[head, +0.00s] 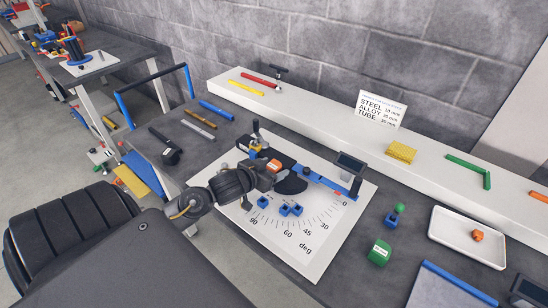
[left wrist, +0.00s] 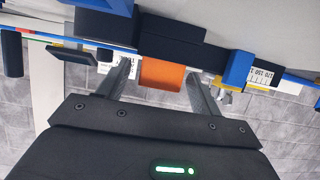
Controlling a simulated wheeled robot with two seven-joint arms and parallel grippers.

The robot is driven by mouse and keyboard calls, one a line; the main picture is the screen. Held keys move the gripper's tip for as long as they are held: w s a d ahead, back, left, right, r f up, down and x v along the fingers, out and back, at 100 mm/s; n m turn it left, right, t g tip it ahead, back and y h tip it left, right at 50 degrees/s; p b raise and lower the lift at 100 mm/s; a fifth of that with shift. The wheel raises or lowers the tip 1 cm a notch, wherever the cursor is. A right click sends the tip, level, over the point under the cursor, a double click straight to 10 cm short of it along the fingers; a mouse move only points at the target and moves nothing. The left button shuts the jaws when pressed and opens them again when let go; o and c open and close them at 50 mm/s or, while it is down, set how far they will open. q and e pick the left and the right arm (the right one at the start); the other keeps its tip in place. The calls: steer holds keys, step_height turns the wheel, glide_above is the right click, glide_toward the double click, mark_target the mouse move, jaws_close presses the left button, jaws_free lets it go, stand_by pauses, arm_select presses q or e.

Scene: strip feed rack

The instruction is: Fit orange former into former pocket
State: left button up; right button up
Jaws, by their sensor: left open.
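The orange former (head: 274,165) is a small block at the middle of the bending fixture. In the left wrist view the orange former (left wrist: 163,73) lies against a dark block (left wrist: 172,45), in the gap between my fingers. I cannot tell how deep it sits in a pocket; the pocket itself is hidden. My left gripper (head: 270,174) is at the former in the head view, partly covering the fixture. In the left wrist view my left gripper (left wrist: 161,82) is open, one finger on each side of the former, with gaps visible. My right gripper is out of view.
A white degree plate (head: 318,250) carries blue stops (head: 291,209) and a blue arm (head: 325,185). A green block (head: 379,252) and a white tray (head: 450,246) with an orange piece (head: 477,235) lie right. A white ledge (head: 330,130) runs behind, bearing coloured strips.

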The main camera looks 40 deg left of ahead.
arm_select(q)
steer(key=v, duration=0.9)
steer(key=shift+s+d+r, duration=0.1)
steer(key=shift+s+r, duration=0.05)
steer(key=shift+s, duration=0.2)
